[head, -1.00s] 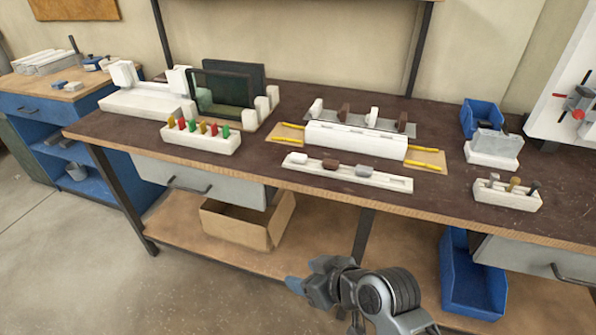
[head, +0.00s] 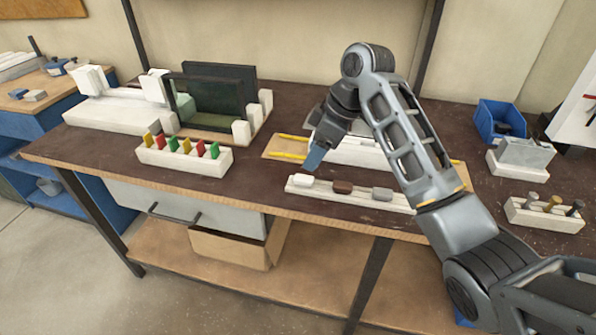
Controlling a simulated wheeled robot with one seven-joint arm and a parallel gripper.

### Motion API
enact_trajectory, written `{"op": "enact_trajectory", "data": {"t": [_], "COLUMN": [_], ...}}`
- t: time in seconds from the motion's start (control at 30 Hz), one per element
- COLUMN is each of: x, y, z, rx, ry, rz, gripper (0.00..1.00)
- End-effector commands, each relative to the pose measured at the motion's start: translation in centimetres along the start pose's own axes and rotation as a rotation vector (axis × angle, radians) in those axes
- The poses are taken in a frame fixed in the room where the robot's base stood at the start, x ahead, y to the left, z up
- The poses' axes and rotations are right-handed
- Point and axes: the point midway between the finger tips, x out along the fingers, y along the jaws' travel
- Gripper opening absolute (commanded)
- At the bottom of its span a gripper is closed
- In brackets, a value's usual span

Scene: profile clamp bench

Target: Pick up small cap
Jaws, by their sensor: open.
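A narrow white tray (head: 322,193) near the front of the bench holds three small caps in a row. They are a white cap (head: 303,181) at the left end, a brown cap (head: 342,187) in the middle and a grey cap (head: 382,194) to the right. Which one is the small cap I cannot tell for sure. My gripper (head: 314,161) is open, with blue fingertips pointing down. It appears just above and behind the white cap, apart from it. The gap between the fingers is hard to see. My arm hides the tray's right end.
Behind the tray stands a long white profile block (head: 352,153), partly hidden by my arm. A rack of coloured pegs (head: 185,155) and dark upright panels (head: 212,95) stand left. A blue bin (head: 499,120) and a block with several pins (head: 545,214) are right. Bench space left of the tray is clear.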

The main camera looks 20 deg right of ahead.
Motion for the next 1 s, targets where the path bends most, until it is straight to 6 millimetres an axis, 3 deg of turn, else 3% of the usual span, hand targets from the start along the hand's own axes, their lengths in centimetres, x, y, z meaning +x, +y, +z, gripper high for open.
{"op": "enact_trajectory", "data": {"t": [0.6,0.87,1.0], "x": [7.0,7.3,7.3], "y": [-0.6,-0.6,-0.6], "z": [-0.1,-0.1,-0.1], "rx": [0.001,0.001,0.001], "ry": [0.000,0.001,0.001], "rz": [0.000,0.002,0.002], "gripper": [0.56,0.56,0.44]}}
